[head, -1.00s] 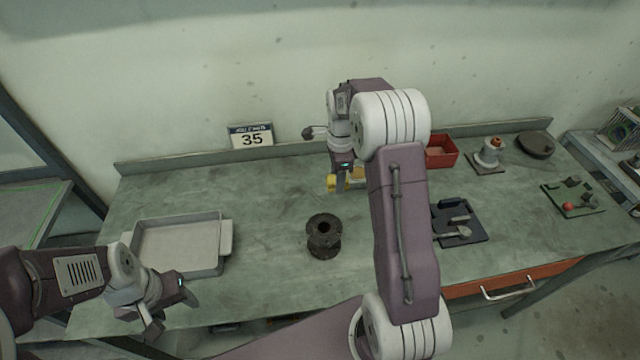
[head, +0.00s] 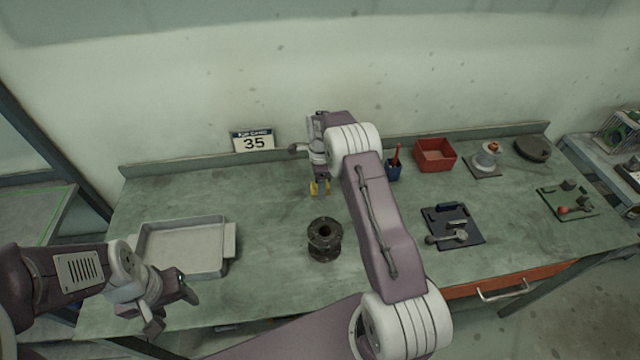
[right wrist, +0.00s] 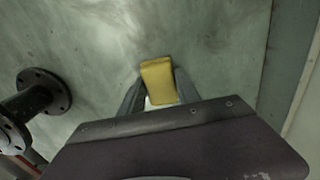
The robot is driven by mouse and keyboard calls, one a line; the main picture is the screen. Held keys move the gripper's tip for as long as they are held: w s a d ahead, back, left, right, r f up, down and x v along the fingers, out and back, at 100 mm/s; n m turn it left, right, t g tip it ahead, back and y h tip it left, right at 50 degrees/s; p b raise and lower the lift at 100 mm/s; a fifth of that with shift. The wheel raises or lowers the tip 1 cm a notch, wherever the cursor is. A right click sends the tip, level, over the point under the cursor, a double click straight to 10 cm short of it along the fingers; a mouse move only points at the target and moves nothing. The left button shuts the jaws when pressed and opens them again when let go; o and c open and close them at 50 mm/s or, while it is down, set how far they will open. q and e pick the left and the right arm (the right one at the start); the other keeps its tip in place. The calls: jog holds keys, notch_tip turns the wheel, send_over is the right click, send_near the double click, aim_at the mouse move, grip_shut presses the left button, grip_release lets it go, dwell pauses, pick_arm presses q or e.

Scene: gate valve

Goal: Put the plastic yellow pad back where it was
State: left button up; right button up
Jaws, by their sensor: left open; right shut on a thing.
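The yellow pad (head: 320,188) is held in my right gripper (head: 320,193) over the back middle of the bench, behind the dark flanged valve body (head: 324,240). In the right wrist view, the yellow pad (right wrist: 158,80) sits between the two fingers of the right gripper (right wrist: 158,92). Whether the pad touches the bench cannot be told. My left gripper (head: 172,308) is open and empty at the front left, in front of the metal tray.
A grey metal tray (head: 232,245) lies at the left. To the right are a blue pen cup (head: 393,173), a red bin (head: 435,155), a dark tool mat (head: 470,238) and a green board (head: 550,203). A sign reading 35 (head: 253,142) stands at the back.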

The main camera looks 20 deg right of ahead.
jog(key=shift+f, duration=0.15)
jog(key=o, duration=1.3)
notch_tip(320, 180, up, 12)
jog(key=r+b, duration=0.1)
jog(key=s+a+n, duration=0.3)
jog(key=s+n, duration=0.4)
jog(key=s, duration=0.1)
jog(key=s+a+f+n, duration=0.1)
jog(key=s+a+n, duration=0.1)
jog(key=s+n, duration=0.5)
jog(key=s+a+f+n+t, duration=0.1)
jog(key=s+a+n, duration=0.2)
jog(key=s+n, duration=0.3)
jog(key=shift+s+a+f+n, duration=0.1)
jog(key=shift+s+a+n, duration=0.1)
jog(key=shift+s, duration=1.15)
jog(key=shift+s+a+f+n, duration=0.1)
jog(key=shift+s+a+n, duration=0.1)
jog(key=shift+s, duration=1.15)
